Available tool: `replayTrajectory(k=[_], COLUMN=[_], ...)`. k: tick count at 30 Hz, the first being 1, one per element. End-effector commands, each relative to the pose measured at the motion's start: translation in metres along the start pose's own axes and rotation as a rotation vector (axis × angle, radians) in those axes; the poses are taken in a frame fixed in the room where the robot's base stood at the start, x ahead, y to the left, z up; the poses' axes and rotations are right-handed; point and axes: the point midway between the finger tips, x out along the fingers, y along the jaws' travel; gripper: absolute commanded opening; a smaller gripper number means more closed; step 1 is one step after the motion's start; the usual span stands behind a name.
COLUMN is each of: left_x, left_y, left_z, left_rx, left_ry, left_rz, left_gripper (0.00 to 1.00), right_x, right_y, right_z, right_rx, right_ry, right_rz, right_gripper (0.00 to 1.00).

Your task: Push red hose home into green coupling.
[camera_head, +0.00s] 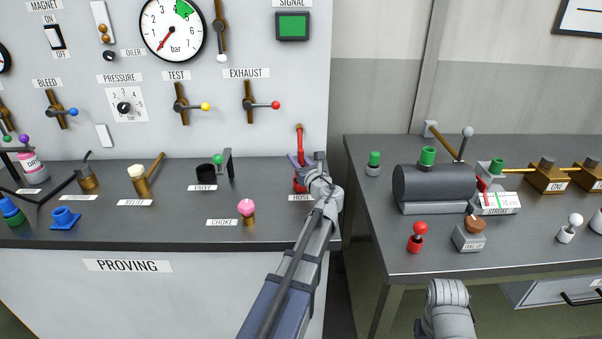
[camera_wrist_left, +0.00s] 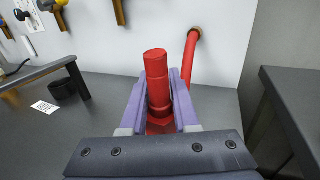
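The red hose (camera_head: 299,145) stands at the right end of the left bench, by the HOSE label. In the left wrist view its end is an upright red cylinder (camera_wrist_left: 157,75), with a curved red length (camera_wrist_left: 189,62) behind it against the wall panel. My left gripper (camera_head: 306,168) is at the hose; its purple fingers (camera_wrist_left: 160,98) lie on either side of the red cylinder. Whether they press on it is unclear. Green-topped parts stand on the right bench: a small one (camera_head: 374,159) and one on the dark tank (camera_head: 428,156). Which is the coupling is unclear.
The left bench (camera_head: 180,225) holds a pink knob (camera_head: 247,208), a dark cup (camera_head: 206,174) and a bracket (camera_head: 227,160). A gap separates it from the right bench (camera_head: 400,250), which carries a red knob (camera_head: 416,234) and a lever (camera_head: 463,143). Valve handles project from the panel above.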

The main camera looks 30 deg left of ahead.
Motion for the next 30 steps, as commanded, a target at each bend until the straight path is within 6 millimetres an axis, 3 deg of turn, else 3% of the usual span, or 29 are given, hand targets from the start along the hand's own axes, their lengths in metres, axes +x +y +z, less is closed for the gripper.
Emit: replayTrajectory(k=[1, 7, 30], left_x=[-0.0001, -0.0002, -0.0002], left_y=[-0.0001, -0.0001, -0.0001], left_z=[0.0, 0.0, 0.0058], left_rx=[0.0, 0.0, 0.0], left_ry=[0.0, 0.0, 0.0], left_rz=[0.0, 0.0, 0.0], left_gripper=[0.22, 0.0, 0.0], right_x=[0.0, 0.0, -0.0057], right_y=[0.0, 0.0, 0.0006], right_z=[0.0, 0.0, 0.0003], right_rx=[0.0, 0.0, 0.0], right_ry=[0.0, 0.0, 0.0], right_rz=[0.0, 0.0, 0.0], right_gripper=[0.5, 0.5, 0.5])
